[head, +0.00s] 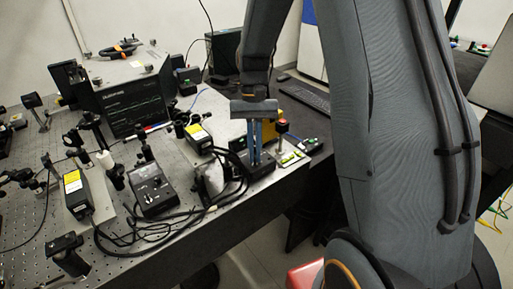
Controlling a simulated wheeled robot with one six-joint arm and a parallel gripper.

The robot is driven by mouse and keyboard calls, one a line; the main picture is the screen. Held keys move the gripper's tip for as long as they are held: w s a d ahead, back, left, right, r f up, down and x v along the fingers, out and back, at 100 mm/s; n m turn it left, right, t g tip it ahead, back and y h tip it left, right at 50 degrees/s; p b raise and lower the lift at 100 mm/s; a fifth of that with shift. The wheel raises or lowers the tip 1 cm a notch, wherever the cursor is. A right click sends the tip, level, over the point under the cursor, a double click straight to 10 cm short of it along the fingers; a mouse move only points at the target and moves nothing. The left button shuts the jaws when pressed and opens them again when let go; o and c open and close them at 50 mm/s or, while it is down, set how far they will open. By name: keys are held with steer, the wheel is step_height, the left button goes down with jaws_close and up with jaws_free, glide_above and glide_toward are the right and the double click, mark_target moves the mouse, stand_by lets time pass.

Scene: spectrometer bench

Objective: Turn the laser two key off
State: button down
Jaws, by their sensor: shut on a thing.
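My gripper (254,160) points straight down over a small black box (262,170) near the front right edge of the optical bench. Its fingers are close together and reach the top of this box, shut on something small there. The key itself is hidden behind the fingers, so its angle cannot be told. Another black control box (151,189) with a light-marked panel sits to the left on the bench. Which box belongs to laser two cannot be read from here. A black laser module with a yellow label (199,138) stands just behind and left of my gripper.
Black cables (160,225) loop along the bench's front edge. A second yellow-labelled module (74,186), optical mounts and a large black instrument (136,104) crowd the bench. A keyboard (308,97) lies behind.

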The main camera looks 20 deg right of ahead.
steer(key=n+h, duration=0.1)
steer(key=n, duration=0.1)
steer(key=n+h+p, duration=0.1)
steer(key=n, duration=0.1)
steer(key=n+p, duration=0.1)
steer(key=n, duration=0.2)
steer(key=shift+w+a+h, duration=0.1)
steer(key=shift+a+h, duration=0.25)
steer(key=shift+h, duration=0.05)
stand_by(0.3)
steer(key=c, duration=1.9)
jaws_free()
steer(key=shift+c, duration=0.2)
steer(key=b+v, duration=0.2)
steer(key=v, duration=0.6)
steer(key=s+f+m+t+b, duration=0.1)
steer(key=s+f+t, duration=0.2)
steer(key=s, duration=0.3)
steer(key=s+d+f+m+t+y+b, duration=0.1)
steer(key=s+f+m+t+b, duration=0.1)
steer(key=s+f, duration=0.2)
steer(key=s, duration=0.3)
steer(key=shift+s+d+t, duration=0.2)
steer(key=shift+d+t, duration=0.05)
steer(key=shift+t, duration=0.15)
